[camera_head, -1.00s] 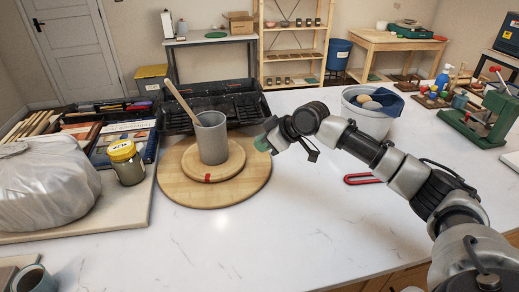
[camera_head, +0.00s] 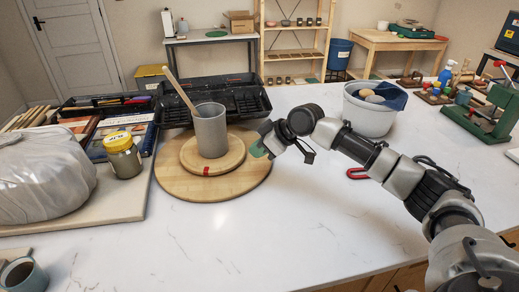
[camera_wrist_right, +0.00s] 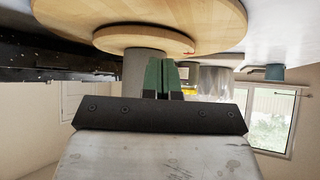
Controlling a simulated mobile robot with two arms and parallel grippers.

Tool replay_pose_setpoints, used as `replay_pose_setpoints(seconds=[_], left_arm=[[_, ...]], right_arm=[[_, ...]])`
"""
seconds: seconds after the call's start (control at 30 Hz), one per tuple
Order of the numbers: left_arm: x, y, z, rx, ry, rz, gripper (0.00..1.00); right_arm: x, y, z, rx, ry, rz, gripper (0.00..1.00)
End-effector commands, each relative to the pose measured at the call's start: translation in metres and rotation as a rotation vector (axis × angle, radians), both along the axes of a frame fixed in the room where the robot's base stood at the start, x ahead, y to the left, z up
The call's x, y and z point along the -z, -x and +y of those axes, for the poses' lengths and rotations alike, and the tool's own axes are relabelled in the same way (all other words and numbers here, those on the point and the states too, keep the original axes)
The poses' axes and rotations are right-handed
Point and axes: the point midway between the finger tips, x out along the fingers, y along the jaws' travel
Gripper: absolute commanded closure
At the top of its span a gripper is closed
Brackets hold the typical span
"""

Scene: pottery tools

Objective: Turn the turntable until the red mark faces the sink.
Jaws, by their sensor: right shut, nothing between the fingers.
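The wooden turntable shows a small round upper disc (camera_head: 185,163) on a wider round wooden disc (camera_head: 235,187). A red mark (camera_head: 206,171) is on the front edge of the upper disc, facing the near side of the counter. A grey cylinder (camera_head: 211,135) with a wooden stick (camera_head: 177,88) stands on the upper disc. My right gripper (camera_head: 258,151) is at the right rim of the wider disc; I cannot tell whether it touches. Its green fingers (camera_wrist_right: 162,76) are shut and empty in the right wrist view. I cannot make out a clear sink; a black ribbed basin or tray (camera_head: 245,101) lies behind.
A yellow-lidded jar (camera_head: 123,158) and a wrapped bag (camera_head: 35,175) stand at the left. A white bucket (camera_head: 368,118) and a red loop (camera_head: 356,173) are at the right. The front counter (camera_head: 230,245) is clear. A cup (camera_head: 22,275) is at the lower left.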

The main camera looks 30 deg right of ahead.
Motion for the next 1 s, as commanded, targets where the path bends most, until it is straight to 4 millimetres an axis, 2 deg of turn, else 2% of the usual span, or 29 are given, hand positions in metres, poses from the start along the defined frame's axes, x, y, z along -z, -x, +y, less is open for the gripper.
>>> replay_pose_setpoints(seconds=[0.9,1.0], left_arm=[[0.046,0.002,0.000,0.000,0.001,0.002,0.58],[0.047,0.002,0.000,0.000,0.001,0.002,0.58]], right_arm=[[0.046,-0.012,0.008,-0.001,0.001,0.000,1.00],[0.045,-0.016,0.010,0.000,0.000,-0.002,1.00]])
